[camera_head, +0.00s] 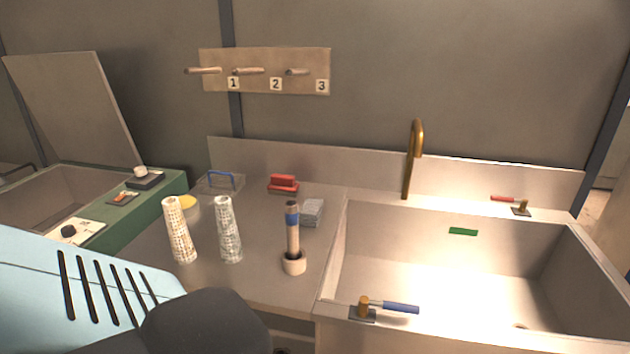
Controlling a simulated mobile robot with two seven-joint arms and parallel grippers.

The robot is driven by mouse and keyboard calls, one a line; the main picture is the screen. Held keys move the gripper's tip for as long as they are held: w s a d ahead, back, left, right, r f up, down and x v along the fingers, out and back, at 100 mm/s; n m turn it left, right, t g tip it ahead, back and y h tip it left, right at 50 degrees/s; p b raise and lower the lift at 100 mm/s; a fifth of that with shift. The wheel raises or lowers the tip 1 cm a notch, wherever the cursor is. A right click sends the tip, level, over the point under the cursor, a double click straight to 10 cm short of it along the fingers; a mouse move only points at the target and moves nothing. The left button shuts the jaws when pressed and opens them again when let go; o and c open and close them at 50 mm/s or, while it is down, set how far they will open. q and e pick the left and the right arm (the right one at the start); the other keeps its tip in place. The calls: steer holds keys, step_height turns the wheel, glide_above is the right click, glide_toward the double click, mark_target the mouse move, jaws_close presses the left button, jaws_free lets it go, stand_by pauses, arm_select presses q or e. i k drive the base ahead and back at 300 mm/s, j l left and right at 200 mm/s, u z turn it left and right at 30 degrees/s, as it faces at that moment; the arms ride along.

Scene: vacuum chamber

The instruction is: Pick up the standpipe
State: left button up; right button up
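A slim tan pipe (293,240) with a blue band and a darker top stands upright at the front of the counter, its foot in a short pale cup-like collar (294,263). It looks like the standpipe; no label confirms this. Neither of my grippers shows in the head view. A light blue slotted body and a dark rounded part at the lower left look like my own arm, and they cover the counter's front left. Nothing is seen touching the pipe.
Two white perforated cylinders (179,230) (228,229) stand left of the pipe. Behind are a wire basket (220,184), red block (283,184) and grey block (312,212). Right is a deep sink (385,245) with a brass faucet (413,160) and a blue-handled valve (385,307).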

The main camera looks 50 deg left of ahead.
mark_target(291, 213)
steer(key=k+j, duration=0.1)
steer(key=j, duration=0.35)
steer(key=k+j, duration=0.1)
steer(key=j, duration=0.4)
steer(key=k+j, duration=0.1)
steer(key=j, duration=0.35)
